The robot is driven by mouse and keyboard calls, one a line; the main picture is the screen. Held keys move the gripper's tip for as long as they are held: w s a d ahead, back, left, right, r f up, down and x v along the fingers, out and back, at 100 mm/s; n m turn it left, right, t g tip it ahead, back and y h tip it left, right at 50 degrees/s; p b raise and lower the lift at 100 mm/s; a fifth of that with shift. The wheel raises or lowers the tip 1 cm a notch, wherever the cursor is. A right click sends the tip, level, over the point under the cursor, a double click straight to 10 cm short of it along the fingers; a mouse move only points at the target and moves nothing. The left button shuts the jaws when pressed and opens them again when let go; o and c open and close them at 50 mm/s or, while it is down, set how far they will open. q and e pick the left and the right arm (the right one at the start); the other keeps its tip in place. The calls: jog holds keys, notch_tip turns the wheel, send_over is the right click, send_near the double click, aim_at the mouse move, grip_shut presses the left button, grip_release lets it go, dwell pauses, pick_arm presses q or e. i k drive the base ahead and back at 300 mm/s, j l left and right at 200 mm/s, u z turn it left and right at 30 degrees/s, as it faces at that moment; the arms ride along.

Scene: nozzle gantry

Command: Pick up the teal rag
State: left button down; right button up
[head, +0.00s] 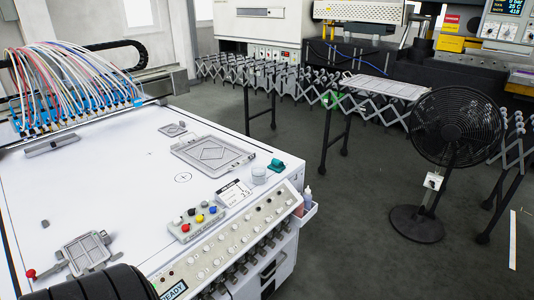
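The teal rag (277,165) is a small dark teal bundle on the white machine table, near its right edge. It sits just behind and to the right of a pale round container (259,175); whether the two touch cannot be told. Nothing covers the rag. Neither of my grippers shows in the head view.
The white table (130,185) carries a grey frame plate (212,155), a label card (233,193), a button box (197,222) and a grey fixture (87,252). Hoses (70,85) rise at the back left. A black fan (456,127) stands on open floor to the right.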

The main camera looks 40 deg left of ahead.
aim_at(277, 166)
jog(key=i+u, duration=0.4)
jog(key=i+l+u, duration=0.1)
jog(key=i+u, duration=0.3)
jog(key=i+l+u, duration=0.2)
jog(key=u, duration=0.2)
jog(key=i+l+u, duration=0.4)
